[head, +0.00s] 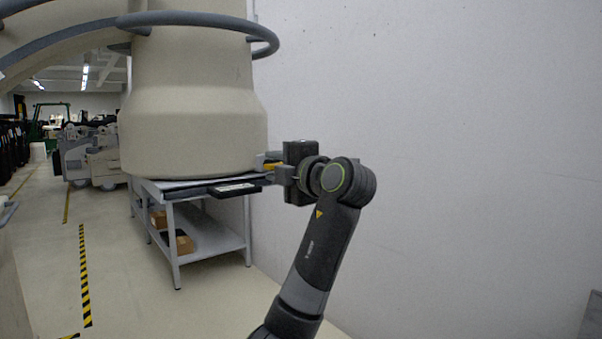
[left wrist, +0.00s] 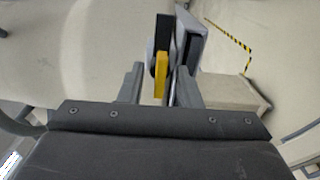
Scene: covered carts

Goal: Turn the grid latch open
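In the left wrist view the yellow latch piece (left wrist: 160,75) stands upright next to a dark and grey block (left wrist: 190,42). My left gripper (head: 274,172) is at the latch, its arm rising from the bottom of the head view. In the left wrist view its two fingers (left wrist: 160,88) are apart, with the yellow piece between or just beyond them and a visible gap on each side. Contact cannot be told. My right gripper is not in view.
The large beige cover (head: 192,130) stands on a grey cart (head: 172,232) with boxes (head: 184,244) on its lower shelf. A grey curved rail (head: 200,18) hangs above. A plain wall (head: 440,120) is close on the right. The floor with striped tape (head: 84,275) is clear at left.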

